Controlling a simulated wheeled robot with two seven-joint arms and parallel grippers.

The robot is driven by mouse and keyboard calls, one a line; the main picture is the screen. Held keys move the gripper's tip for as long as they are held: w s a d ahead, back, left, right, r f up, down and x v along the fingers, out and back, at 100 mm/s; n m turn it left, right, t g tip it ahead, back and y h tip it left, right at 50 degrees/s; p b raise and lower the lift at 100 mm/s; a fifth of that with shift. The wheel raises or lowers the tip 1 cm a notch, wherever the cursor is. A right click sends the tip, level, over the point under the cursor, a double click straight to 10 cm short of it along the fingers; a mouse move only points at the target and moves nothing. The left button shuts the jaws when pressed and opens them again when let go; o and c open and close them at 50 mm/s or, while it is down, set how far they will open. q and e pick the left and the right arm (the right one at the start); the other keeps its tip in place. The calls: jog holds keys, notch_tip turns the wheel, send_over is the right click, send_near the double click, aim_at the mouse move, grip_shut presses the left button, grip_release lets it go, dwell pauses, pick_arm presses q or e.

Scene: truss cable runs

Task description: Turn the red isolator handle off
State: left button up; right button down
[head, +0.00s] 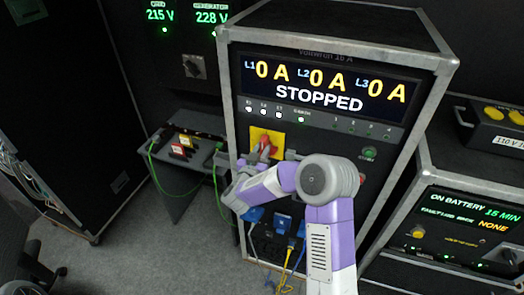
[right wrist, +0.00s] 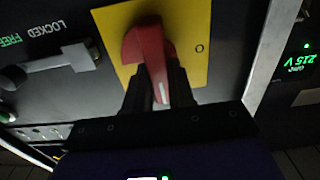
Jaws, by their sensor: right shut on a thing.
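The red isolator handle (head: 261,138) sits on a yellow plate (head: 279,140) on the front of the rack unit. My right gripper (head: 262,154) is at the handle, and my arm partly covers it in the head view. In the right wrist view the two dark fingers (right wrist: 160,84) are shut on the red handle (right wrist: 150,48), one on each side. The handle's white mark points toward my gripper. An "O" mark shows on the yellow plate (right wrist: 192,72), to the right of the handle. My left gripper is not in view.
The rack display (head: 310,82) reads 0 A on three lines and STOPPED. A grey latch handle (right wrist: 50,68) beside LOCKED and FREE lettering is left of the plate in the wrist view. Blue plugs (head: 255,215) and cables hang below. A small table (head: 178,182) stands left.

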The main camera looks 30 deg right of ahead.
jog(key=shift+r, duration=0.1)
jog(key=n+p, duration=0.1)
jog(key=n, duration=0.1)
jog(key=n+p, duration=0.1)
jog(key=n, duration=0.1)
jog(key=shift+w+a+r, duration=0.1)
jog(key=shift+w+a, duration=0.05)
jog(key=shift+w+a+f+n+p, duration=0.15)
jog(key=shift+n+p, duration=1.3)
jog(key=shift+n, duration=0.8)
jog(key=shift+d+f+n+p, duration=0.1)
jog(key=shift+f+n+p, duration=0.1)
jog(key=shift+n+p, duration=1.65)
jog(key=shift+w+a+f+n+p, duration=0.15)
jog(key=shift+n+p, duration=0.85)
jog(key=shift+n, duration=1.7)
jog(key=shift+s+d, duration=0.1)
jog(key=shift+d, duration=0.05)
jog(key=c, duration=1)
grip_release()
jog(key=shift+o, duration=0.2)
jog(key=shift+f, duration=0.15)
